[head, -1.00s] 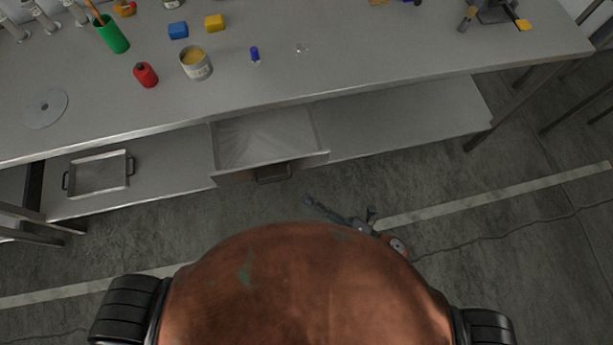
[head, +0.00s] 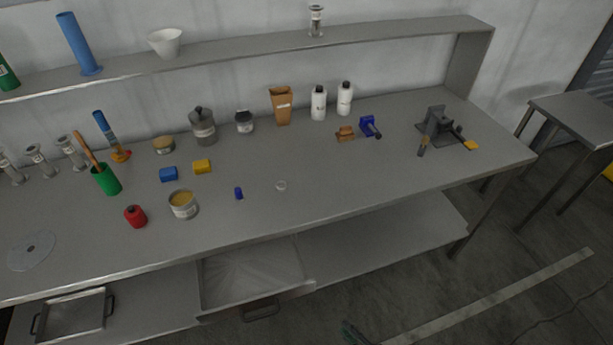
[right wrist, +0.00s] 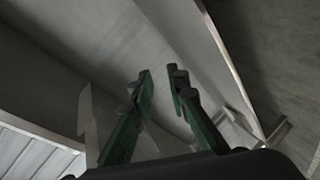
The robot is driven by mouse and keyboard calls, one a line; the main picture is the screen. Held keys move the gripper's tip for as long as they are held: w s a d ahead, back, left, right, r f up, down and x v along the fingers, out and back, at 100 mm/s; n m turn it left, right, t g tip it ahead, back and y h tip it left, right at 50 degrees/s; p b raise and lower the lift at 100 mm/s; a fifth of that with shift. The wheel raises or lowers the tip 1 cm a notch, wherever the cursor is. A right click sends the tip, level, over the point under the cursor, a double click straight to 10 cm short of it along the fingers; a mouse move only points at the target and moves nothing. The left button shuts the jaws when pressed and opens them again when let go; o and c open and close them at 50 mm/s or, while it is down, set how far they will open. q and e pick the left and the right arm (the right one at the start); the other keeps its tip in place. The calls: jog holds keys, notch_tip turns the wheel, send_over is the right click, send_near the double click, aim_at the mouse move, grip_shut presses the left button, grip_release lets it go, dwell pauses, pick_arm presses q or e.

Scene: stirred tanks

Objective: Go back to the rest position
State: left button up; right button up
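My right gripper (head: 352,332) shows only in part at the bottom edge of the head view, in front of the bench and just right of the open drawer. In the right wrist view its two green fingers (right wrist: 161,76) stand apart with nothing between them. My left gripper is not in view. The steel bench (head: 330,215) stands ahead, with its drawer (head: 250,278) pulled out and looking empty.
A metal tray (head: 72,318) lies on the lower shelf.

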jog(key=s+d+f+m+g+h+p, duration=0.1)
jog(key=s+d+f+m+g+h, duration=0.15)
jog(key=s+d+f+m, duration=0.5)
jog(key=s+d+f+m+g+h+p, duration=0.3)
jog(key=s+d+f, duration=0.5)
jog(key=f, duration=0.6)
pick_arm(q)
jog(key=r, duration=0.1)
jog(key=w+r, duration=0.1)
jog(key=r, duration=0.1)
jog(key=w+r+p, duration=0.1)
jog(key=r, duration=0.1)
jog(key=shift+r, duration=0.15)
pick_arm(e)
jog(key=s+d+f+m+g+h, duration=0.1)
jog(key=s+d+f+m+g, duration=0.1)
jog(key=s, duration=1.1)
jog(key=s+d+f+m+g+h, duration=0.1)
jog(key=s+f+m+g, duration=0.3)
jog(key=s, duration=1)
notch_tip(320, 180, down, 3)
jog(key=shift+d+r+m+h, duration=0.1)
jog(key=shift+d+m+h, duration=0.25)
jog(key=shift+d+m, duration=0.3)
